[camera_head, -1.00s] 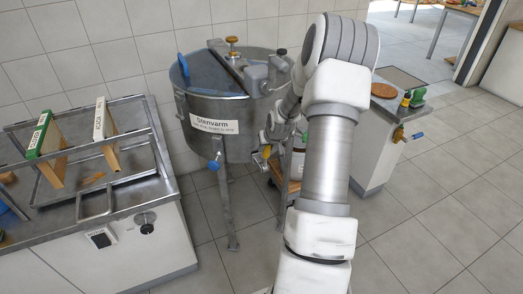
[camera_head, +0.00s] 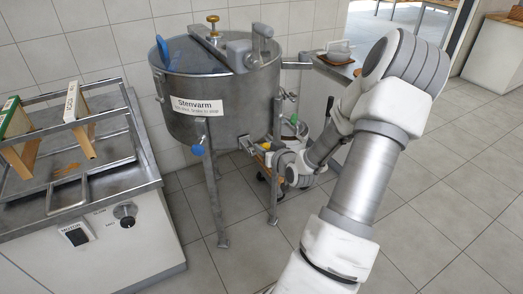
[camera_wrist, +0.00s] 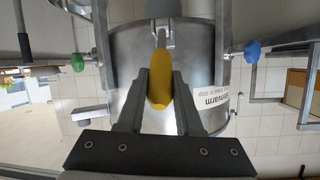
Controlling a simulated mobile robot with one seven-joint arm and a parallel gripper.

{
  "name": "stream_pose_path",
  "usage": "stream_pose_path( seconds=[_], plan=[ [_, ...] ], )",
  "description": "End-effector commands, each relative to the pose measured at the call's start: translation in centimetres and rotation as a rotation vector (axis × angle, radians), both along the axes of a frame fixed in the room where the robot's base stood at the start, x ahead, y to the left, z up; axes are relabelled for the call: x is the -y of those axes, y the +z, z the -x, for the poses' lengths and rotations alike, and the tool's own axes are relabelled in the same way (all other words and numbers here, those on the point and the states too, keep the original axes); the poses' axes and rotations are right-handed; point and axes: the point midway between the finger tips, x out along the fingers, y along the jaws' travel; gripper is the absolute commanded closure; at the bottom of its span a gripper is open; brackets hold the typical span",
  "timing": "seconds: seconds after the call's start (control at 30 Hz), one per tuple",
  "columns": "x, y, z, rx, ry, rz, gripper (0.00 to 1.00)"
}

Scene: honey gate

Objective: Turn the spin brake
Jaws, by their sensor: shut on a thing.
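The steel drum (camera_head: 218,98) stands on legs against the tiled wall, with a white label (camera_head: 203,107) reading "Stenvarm" and a smaller line about a brake. In the wrist view the drum appears upside down. A yellow handle (camera_wrist: 161,80) on a grey metal stem lies between my fingers; it appears to be the spin brake lever. My gripper (camera_wrist: 160,85) is shut on it, fingers on both sides.
A blue valve knob (camera_head: 197,150) hangs below the drum's front. A green knob (camera_wrist: 78,62) shows at the opposite side. The drum's legs are close to my wrist. A steel bench (camera_head: 100,195) with frames is on the left. Floor at right is clear.

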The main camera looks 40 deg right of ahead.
Motion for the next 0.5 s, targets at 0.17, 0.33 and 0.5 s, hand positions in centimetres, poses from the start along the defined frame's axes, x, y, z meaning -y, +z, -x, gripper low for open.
stream_pose_path(
  seconds=[0.17,0.33,0.5],
  plan=[
    [-0.16,-1.32,0.64,0.078,0.001,0.018,1.0],
    [-0.26,-1.56,0.96,0.123,0.0,0.028,1.0],
    [-0.31,-1.57,1.08,0.146,0.001,0.034,1.0]
  ],
)
